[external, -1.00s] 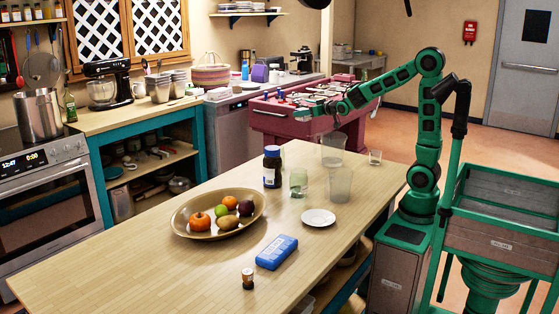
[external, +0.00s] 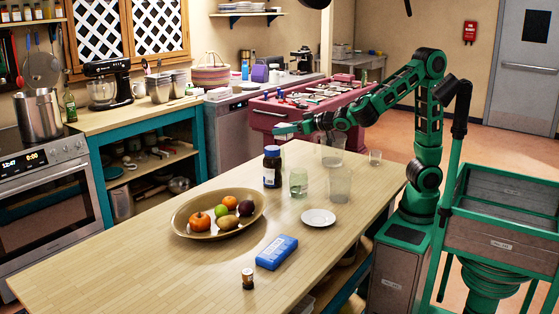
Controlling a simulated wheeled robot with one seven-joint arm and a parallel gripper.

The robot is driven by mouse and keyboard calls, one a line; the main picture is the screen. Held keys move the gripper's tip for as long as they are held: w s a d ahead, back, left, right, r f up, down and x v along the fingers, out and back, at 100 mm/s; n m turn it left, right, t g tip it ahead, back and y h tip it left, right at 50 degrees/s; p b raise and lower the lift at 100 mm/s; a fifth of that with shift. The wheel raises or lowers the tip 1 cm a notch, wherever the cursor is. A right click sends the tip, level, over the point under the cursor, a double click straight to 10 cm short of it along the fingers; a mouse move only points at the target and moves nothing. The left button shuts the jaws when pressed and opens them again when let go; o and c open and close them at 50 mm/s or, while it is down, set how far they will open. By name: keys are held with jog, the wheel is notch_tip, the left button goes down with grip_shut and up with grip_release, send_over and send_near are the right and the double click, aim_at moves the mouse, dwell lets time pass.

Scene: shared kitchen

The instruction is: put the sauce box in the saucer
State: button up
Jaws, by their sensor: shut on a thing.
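A white saucer (external: 318,217) lies empty on the wooden table, right of the fruit dish. A blue box (external: 277,252) lies flat on the table, in front and to the left of the saucer; I cannot tell whether it is the sauce box. My gripper (external: 290,128) is raised beyond the table's far end, with the arm reaching left. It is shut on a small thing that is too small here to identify. My gripper is well apart from both the saucer and the blue box.
A fruit dish (external: 186,228), dark jar (external: 272,168), green glass (external: 298,183) and clear glass (external: 340,186) stand on the table (external: 130,262). More clear glassware stands at its far end. A small brown bottle (external: 248,279) is near the front edge. The table's left part is clear.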

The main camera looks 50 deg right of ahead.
jog(key=s+a+r+n+y, duration=0.2)
jog(key=s+a, duration=0.8)
jog(key=s, duration=0.1)
notch_tip(320, 180, up, 2)
jog(key=n+g+y, duration=0.1)
jog(key=y, duration=0.1)
send_over(311, 218)
jog(key=shift+w+f, duration=0.1)
jog(key=shift+f, duration=10.7)
jog(key=shift+f, duration=0.5)
jog(key=o, duration=0.9)
jog(key=shift+o, duration=1.2)
jog(key=shift+d, duration=0.1)
jog(key=shift+r, duration=0.2)
